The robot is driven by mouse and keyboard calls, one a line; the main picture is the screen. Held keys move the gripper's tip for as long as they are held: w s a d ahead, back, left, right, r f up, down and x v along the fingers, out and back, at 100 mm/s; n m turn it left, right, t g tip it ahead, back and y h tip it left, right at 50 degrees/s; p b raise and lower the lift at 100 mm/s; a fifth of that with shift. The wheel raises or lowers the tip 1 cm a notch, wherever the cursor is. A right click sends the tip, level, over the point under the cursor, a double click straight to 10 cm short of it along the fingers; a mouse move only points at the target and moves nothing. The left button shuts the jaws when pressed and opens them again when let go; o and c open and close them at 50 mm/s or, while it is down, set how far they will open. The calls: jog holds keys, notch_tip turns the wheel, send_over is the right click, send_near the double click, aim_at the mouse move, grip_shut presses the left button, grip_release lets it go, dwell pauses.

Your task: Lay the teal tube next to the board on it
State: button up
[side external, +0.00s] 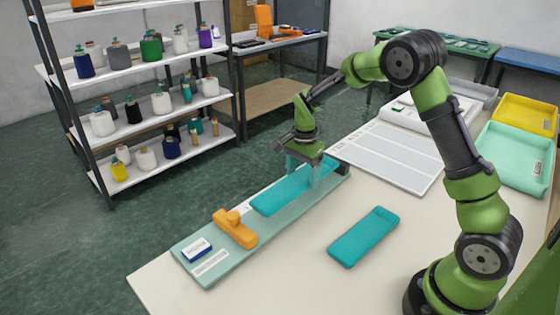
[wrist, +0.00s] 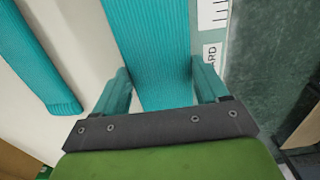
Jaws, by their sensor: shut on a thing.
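My gripper (side external: 303,175) is shut on a long ribbed teal tube (side external: 275,198), gripping it across its width. The tube lies lengthwise over the far half of the pale green board (side external: 277,223). I cannot tell whether it touches the board. In the wrist view the held tube (wrist: 155,45) runs up between the fingers (wrist: 162,84), and the board's marked edge (wrist: 226,45) shows to its right. A second teal tube (side external: 363,237) lies on the table, apart from the board. It also shows at left in the wrist view (wrist: 38,55).
An orange block with a knob (side external: 236,228) and a small blue-and-white box (side external: 197,249) sit on the board's near end. A white panelled sheet (side external: 385,158), a mint tray (side external: 515,157) and a yellow tray (side external: 527,115) are behind. The table between the board and the second tube is clear.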

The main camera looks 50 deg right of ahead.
aim_at(301, 175)
jog(key=shift+w, duration=0.25)
jog(key=shift+w+f, duration=0.1)
jog(key=shift+f, duration=1.7)
jog(key=o, duration=1)
jog(key=shift+f, duration=0.15)
jog(key=shift+o, duration=0.2)
